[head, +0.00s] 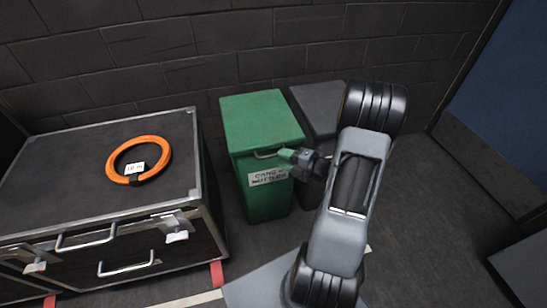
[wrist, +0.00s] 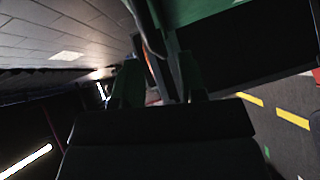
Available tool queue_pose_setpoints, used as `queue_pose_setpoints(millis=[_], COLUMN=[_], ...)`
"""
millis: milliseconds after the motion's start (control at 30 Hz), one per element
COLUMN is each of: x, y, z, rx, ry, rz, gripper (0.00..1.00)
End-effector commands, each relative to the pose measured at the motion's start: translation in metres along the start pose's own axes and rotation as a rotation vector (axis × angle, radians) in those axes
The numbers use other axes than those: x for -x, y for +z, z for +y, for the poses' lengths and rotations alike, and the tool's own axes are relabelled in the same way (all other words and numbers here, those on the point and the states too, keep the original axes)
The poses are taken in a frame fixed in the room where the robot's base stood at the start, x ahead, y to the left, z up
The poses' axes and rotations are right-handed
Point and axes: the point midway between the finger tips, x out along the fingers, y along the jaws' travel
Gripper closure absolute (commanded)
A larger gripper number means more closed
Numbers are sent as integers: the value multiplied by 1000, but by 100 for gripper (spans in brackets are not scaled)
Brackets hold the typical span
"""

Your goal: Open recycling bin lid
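The green recycling bin (head: 266,200) stands against the wall in the head view, with a white label (head: 268,176) on its front. Its green lid (head: 260,118) lies flat and closed on top. A pale bar handle (head: 265,154) is at the lid's front edge. My gripper (head: 288,156) is at the right end of this handle, by the bin's front right corner. In the wrist view my two dark fingers (wrist: 158,88) stand apart, with a thin curved grey bar (wrist: 144,30) just beyond the gap. Whether the fingers touch the handle is too dark to tell.
A dark grey bin (head: 318,105) stands close to the right of the green one, partly hidden by my arm. A black flight case (head: 80,190) with a coiled orange cable (head: 113,160) on it stands to the left.

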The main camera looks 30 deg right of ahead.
Motion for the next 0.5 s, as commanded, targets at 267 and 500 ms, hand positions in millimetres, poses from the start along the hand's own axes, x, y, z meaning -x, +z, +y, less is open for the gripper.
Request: queue_pose_setpoints(millis=[267,500], x=[-35,-44], y=[0,0], z=[-1,0], rx=[1,0], ry=[-1,0], rz=[2,0], gripper=[62,62])
